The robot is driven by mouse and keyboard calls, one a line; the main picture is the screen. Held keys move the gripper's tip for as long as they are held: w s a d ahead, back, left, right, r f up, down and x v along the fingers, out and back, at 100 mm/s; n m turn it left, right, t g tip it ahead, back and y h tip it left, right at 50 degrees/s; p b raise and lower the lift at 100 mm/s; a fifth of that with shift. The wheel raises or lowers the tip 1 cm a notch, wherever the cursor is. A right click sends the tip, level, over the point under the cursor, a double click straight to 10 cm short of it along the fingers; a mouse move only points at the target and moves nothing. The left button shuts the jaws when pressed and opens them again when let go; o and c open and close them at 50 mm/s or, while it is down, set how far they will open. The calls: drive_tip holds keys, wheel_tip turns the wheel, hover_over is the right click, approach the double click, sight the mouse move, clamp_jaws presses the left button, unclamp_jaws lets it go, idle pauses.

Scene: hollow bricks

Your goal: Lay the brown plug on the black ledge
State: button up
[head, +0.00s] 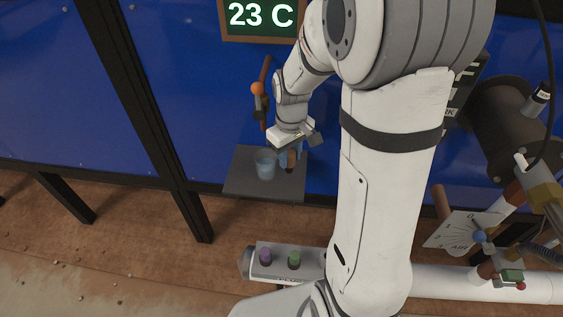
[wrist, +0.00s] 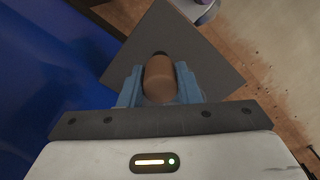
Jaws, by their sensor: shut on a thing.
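The brown plug (wrist: 159,80) is held between the blue fingers of my gripper (wrist: 160,88). Its dark end points away from the wrist. In the head view, my gripper (head: 287,155) hangs over the right part of the black ledge (head: 240,185), and the plug (head: 291,161) shows small at its fingertips. The ledge also fills the background behind the plug in the wrist view (wrist: 205,50). I cannot tell whether the plug touches the ledge.
A lever with an orange knob (head: 257,89) is on the wall above. The ledge's front left is bare.

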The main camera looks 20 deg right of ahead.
sight(290, 167)
wheel_tip(290, 167, down, 4)
drive_tip(key=shift+s+r, duration=0.1)
drive_tip(key=shift+w+f+p, duration=0.25)
drive_tip(key=shift+f+p, duration=0.2)
drive_tip(key=shift+f, duration=0.1)
drive_tip(key=shift+f, duration=0.2)
drive_tip(key=o, duration=1)
drive_tip(key=shift+c, duration=0.2)
drive_tip(key=shift+r, duration=0.15)
